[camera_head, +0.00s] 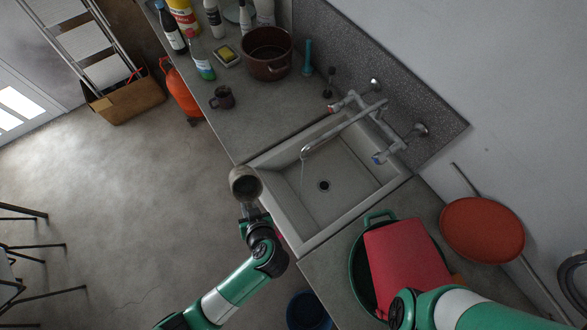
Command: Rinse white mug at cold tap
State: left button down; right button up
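A pale greyish mug (245,184), the likely white mug, is at the end of my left arm, beside the sink's left rim, its dark opening facing the camera. My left gripper (249,208) appears shut on it; the fingertips are partly hidden. The sink (318,205) has a round drain and looks empty. The tap (345,127) has its spout over the basin, with a thin pale line below the tip that looks like water. Its red-marked handle (336,107) is at the back left, its blue-marked handle (379,158) at the right. My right arm enters at bottom right; its gripper is not visible.
A dark mug (222,98), a dark red pot (267,53), a sponge (227,55) and several bottles stand on the left counter. A green tub (361,279) with a red board (405,265) is right of the sink. A blue bucket (308,311) is below.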

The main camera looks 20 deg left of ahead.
pick_arm(q)
jog(key=shift+d, duration=0.1)
jog(key=shift+s+d, duration=0.35)
jog(key=shift+d, duration=0.05)
jog(key=shift+w+a, duration=0.1)
jog(key=shift+a, duration=0.05)
dwell(0.4)
jog(key=shift+w+a, duration=0.3)
jog(key=shift+a, duration=0.05)
jog(key=shift+s, duration=0.15)
jog(key=s+a, duration=0.4)
jog(key=s, duration=0.2)
jog(key=shift+a, duration=0.4)
jog(key=shift+s+r, duration=0.1)
jog(key=shift+s, duration=0.05)
dwell(1.3)
